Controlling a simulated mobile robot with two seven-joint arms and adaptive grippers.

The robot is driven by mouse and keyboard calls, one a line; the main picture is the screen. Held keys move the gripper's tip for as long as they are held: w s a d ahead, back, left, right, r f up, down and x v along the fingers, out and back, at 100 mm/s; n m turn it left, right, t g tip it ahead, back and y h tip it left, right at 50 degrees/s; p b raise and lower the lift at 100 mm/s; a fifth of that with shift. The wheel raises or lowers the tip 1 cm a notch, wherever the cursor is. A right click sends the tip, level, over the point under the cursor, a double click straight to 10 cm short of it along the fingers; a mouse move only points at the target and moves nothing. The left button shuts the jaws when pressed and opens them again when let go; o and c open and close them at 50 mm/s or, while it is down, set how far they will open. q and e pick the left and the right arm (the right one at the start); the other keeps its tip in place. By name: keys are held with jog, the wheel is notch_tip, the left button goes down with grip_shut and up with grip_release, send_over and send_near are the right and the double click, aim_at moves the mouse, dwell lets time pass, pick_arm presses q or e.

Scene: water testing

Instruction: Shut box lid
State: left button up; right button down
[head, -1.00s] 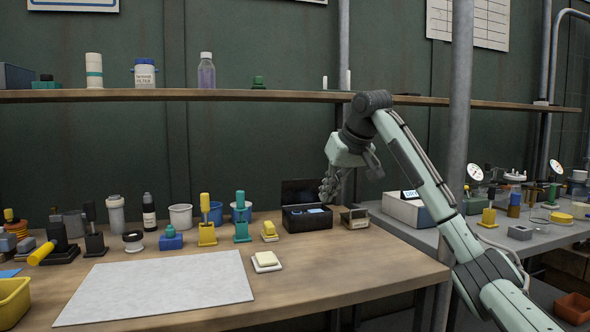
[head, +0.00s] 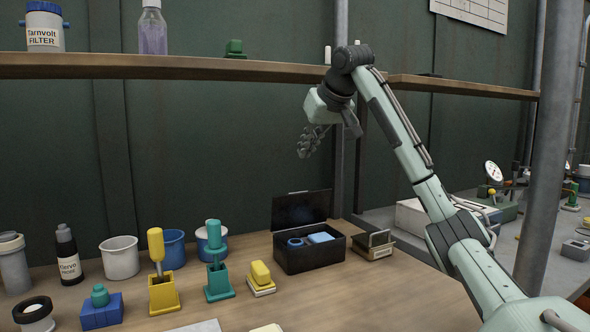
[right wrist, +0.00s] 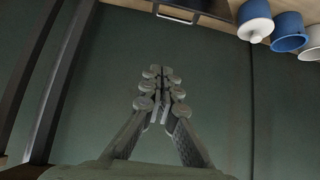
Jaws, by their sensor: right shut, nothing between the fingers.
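The dark box (head: 312,257) stands open on the wooden table, with a blue ring and a light blue block inside. Its lid (head: 301,211) stands up at the back, with a small handle on its top edge. My right gripper (head: 308,143) is shut and empty, above the lid and apart from it. In the right wrist view, the shut fingers (right wrist: 160,88) point toward the top, and the lid's edge with its handle (right wrist: 176,17) shows beyond them. My left gripper is not in view.
A small metal-framed item (head: 374,246) stands right of the box. A yellow block (head: 261,277) and green and yellow stamp-like tools are to its left. The shelf (head: 190,67) runs behind my right arm, and a grey post (head: 545,150) stands at right.

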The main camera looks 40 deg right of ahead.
aim_at(299, 207)
jog(key=w+f, duration=0.1)
jog(key=f, duration=0.1)
jog(key=w+f, duration=0.1)
jog(key=f, duration=0.2)
jog(key=w+d+f, duration=0.1)
jog(key=f, duration=0.2)
jog(key=shift+d+f+b, duration=0.1)
jog(key=shift+f+b, duration=0.1)
jog(key=shift+b, duration=0.15)
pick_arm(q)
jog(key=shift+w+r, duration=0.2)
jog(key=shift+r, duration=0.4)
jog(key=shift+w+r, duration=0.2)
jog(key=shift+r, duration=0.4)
pick_arm(e)
jog(key=shift+s+a+f, duration=0.1)
jog(key=shift+s+a, duration=0.1)
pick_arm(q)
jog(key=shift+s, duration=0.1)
pick_arm(e)
jog(key=shift+d, duration=0.1)
